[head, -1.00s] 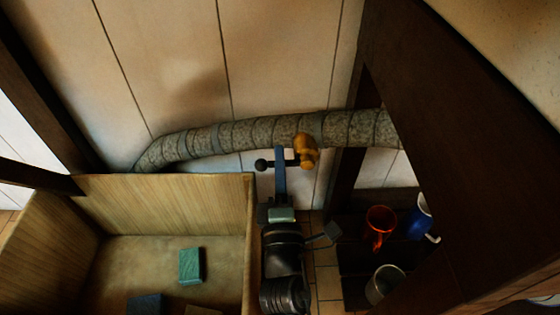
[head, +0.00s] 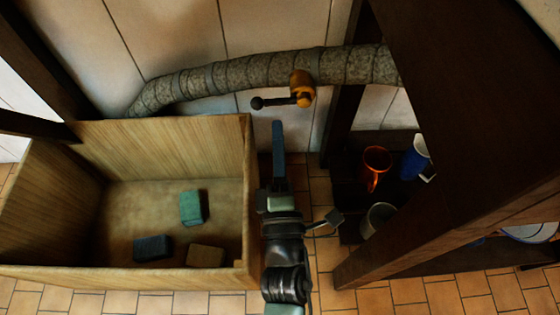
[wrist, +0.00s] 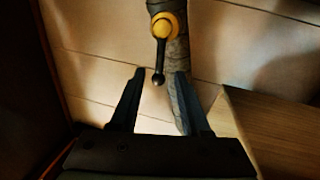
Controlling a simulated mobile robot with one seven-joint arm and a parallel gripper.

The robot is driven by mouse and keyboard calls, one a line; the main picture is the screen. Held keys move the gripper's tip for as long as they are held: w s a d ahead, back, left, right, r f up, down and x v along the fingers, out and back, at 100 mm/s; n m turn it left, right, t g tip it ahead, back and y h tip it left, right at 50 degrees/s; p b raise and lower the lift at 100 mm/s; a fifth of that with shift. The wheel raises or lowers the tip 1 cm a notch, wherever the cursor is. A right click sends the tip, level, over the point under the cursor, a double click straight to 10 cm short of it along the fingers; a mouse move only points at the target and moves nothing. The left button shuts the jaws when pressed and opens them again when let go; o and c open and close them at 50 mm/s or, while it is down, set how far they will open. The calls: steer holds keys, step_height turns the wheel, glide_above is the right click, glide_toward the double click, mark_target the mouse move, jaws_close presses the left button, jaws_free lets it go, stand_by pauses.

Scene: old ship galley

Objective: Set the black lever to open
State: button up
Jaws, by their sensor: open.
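The black lever (head: 275,102) sticks out to the left from a yellow valve body (head: 302,88) on the wrapped pipe in the head view. It ends in a round black knob. In the wrist view the lever (wrist: 160,62) hangs from the yellow valve body (wrist: 164,25), its knob lying between the lines of the two fingers and just beyond their tips. My gripper (head: 278,125) is open and empty, just below the lever in the head view. In the wrist view my gripper (wrist: 159,72) shows both fingers spread apart. I cannot tell whether a finger touches the lever.
A wooden box (head: 180,140) with several small blocks stands at left. A dark shelf at right holds a red mug (head: 375,165), a blue mug (head: 412,160) and a grey mug (head: 377,218). A dark wooden post and cabinet side (head: 450,120) stand close on the right.

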steer(key=shift+s+f+p, duration=0.25)
steer(key=shift+s, duration=0.95)
steer(key=shift+s+f+p, duration=0.2)
steer(key=shift+s, duration=0.95)
